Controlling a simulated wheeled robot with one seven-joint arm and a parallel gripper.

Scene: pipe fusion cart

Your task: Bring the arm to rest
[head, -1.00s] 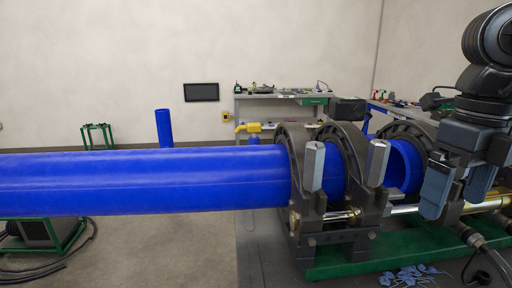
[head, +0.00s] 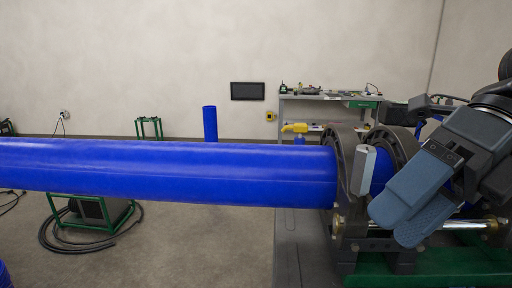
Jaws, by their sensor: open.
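My gripper (head: 385,226) is at the right of the head view, tilted, with its two blue-grey fingers pointing down and left. The fingers are apart with nothing seen between them. It appears in front of the pipe clamps (head: 348,190) of the fusion cart and hides part of them. I cannot tell how far it is from them. My arm runs off the right edge.
A long blue pipe (head: 170,172) runs from the left edge into the clamps. The cart's green frame (head: 440,268) is below my gripper. A workbench (head: 325,97) stands at the back wall. A green-framed unit (head: 95,212) with a hose is on the floor at left.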

